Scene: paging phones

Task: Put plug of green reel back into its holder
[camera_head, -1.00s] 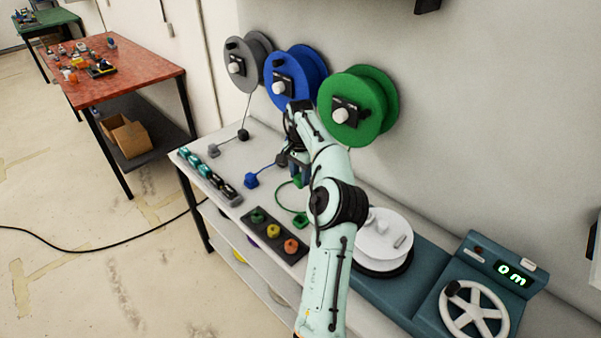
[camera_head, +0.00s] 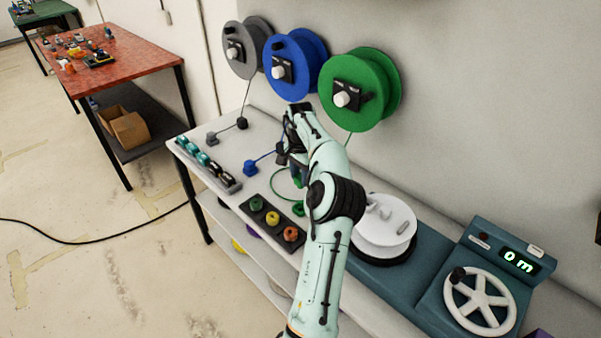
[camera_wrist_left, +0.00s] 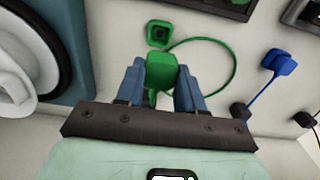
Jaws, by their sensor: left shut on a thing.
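My left gripper (camera_head: 298,176) reaches over the bench; its blue fingers show clearly in the left wrist view (camera_wrist_left: 160,85). They are shut on the green plug (camera_wrist_left: 160,70), held above the bench top. The square green holder (camera_wrist_left: 158,33) lies just beyond the plug, apart from it; it also shows in the head view (camera_head: 298,209), partly behind my arm. A green cable (camera_wrist_left: 233,65) loops beside them. The green reel (camera_head: 352,90) hangs on the wall, its cable running down behind my arm. My right gripper is not in view.
A blue plug (camera_head: 250,168) and a grey plug (camera_head: 212,138) sit on the bench with their cables. A tray with coloured knobs (camera_head: 272,218), a white spool (camera_head: 385,222) and a handwheel unit (camera_head: 480,302) stand nearby. Blue (camera_head: 290,70) and grey (camera_head: 240,50) reels hang left of the green one.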

